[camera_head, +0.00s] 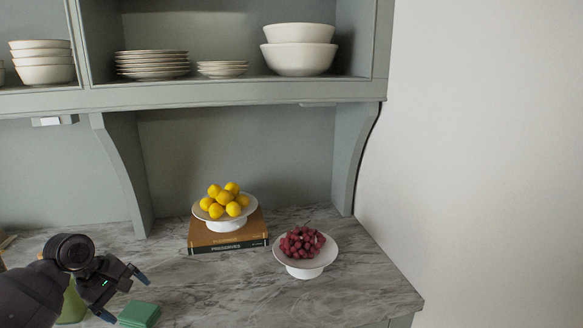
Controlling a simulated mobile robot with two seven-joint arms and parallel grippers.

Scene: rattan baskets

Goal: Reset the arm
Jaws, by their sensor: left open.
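My left gripper (125,297) is at the lower left in the head view, above the marble counter (240,300). Its two dark fingers with bluish tips are spread apart, with nothing seen between them. A green square block or stack (139,314) lies on the counter close to its fingertips; whether they touch cannot be told. A green object (72,304) is partly hidden behind the gripper and forearm. My right gripper is not in view.
White stands hold lemons (225,198) on stacked books (228,240) and dark red grapes (302,242). A grey-green shelf (230,97) with white bowls (299,58) and plates (152,65) overhangs the back. The counter's front middle is clear; its right edge meets open space before the wall.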

